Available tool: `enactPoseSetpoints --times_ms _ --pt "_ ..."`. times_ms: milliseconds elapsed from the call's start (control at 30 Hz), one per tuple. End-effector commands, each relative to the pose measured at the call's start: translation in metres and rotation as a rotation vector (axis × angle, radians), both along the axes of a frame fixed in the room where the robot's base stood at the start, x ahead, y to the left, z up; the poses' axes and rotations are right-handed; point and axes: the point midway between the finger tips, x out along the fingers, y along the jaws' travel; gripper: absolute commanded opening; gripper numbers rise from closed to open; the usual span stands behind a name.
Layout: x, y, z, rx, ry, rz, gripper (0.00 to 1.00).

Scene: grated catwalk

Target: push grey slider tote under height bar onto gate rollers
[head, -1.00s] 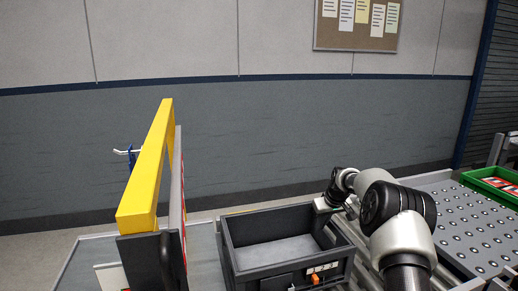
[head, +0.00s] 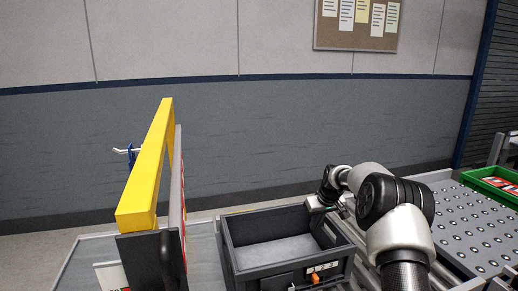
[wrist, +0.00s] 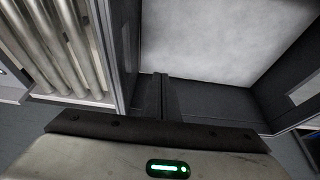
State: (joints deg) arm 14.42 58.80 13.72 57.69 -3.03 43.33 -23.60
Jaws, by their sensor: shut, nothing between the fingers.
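The grey tote (head: 245,262) stands open and empty at the bottom centre of the head view, with an orange latch on its front. Its pale floor and dark walls also show in the wrist view (wrist: 220,40). The yellow height bar (head: 146,170) stands to the left of the tote, apart from it. My gripper (head: 320,208) is shut and empty at the tote's far right corner. In the wrist view its fingers (wrist: 160,82) show close to the tote wall. I cannot tell whether they touch it.
Metal rollers show right of the tote, and in the wrist view (wrist: 60,45). A ball-studded table (head: 470,225) with a green tray (head: 490,180) lies at right. A flat grey surface (head: 205,250) lies between bar and tote. A dark upright panel (head: 150,262) stands under the bar.

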Motion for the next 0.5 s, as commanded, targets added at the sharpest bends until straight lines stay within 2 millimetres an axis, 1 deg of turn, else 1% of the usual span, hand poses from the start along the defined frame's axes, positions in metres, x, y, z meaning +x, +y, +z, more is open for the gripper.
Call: enactPoseSetpoints --times_ms 33,500 --pt "0.000 0.000 0.009 -0.001 -0.001 0.000 0.00" --pt "0.000 0.000 0.056 0.000 0.000 0.000 0.00"
